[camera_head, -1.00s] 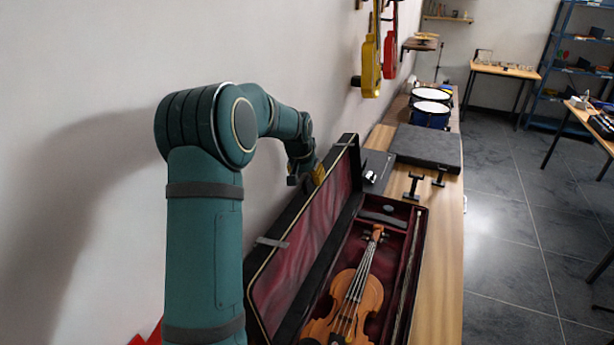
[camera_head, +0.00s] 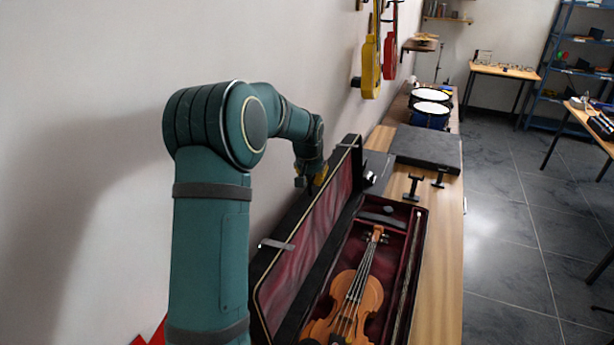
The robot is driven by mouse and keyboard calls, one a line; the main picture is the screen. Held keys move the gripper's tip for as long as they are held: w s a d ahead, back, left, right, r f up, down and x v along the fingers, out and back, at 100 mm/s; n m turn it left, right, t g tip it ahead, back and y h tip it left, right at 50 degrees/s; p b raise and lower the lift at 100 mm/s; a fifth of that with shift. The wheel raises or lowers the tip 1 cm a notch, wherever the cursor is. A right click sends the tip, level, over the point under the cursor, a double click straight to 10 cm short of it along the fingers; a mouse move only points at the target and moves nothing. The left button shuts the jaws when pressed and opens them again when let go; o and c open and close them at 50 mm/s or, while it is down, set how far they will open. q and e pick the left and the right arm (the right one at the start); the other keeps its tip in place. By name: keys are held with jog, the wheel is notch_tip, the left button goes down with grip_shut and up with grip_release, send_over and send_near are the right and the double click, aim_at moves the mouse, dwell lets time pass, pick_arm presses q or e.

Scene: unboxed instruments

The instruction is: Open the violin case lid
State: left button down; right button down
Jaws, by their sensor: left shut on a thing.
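The violin case (camera_head: 420,240) lies on the wooden bench with its lid (camera_head: 300,262) swung up on the left side, leaning toward the wall. The lid's dark red lining faces the case. A brown violin (camera_head: 350,303) and a bow (camera_head: 408,262) lie in the red interior. My left gripper (camera_head: 318,180) is at the far part of the lid's raised edge, shut on the lid; its fingertips are small and partly hidden. My right gripper is not in view.
A dark flat case (camera_head: 428,147) and two black stands (camera_head: 412,188) are beyond the violin case, with drums (camera_head: 431,108) farther back. The white wall is close on the left. Yellow and red instruments hang on it.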

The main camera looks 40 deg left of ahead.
pick_arm(q)
jog(key=w+d+y+b, duration=0.1)
jog(key=w+d+y, duration=0.1)
jog(key=d, duration=0.7)
jog(key=shift+w+d+g, duration=0.3)
jog(key=shift+w, duration=0.05)
jog(key=c, duration=1)
grip_release()
jog(key=shift+a, duration=0.1)
jog(key=shift+c, duration=0.2)
jog(key=shift+o, duration=0.2)
jog(key=shift+w, duration=0.1)
jog(key=shift+r, duration=0.15)
jog(key=v, duration=1.2)
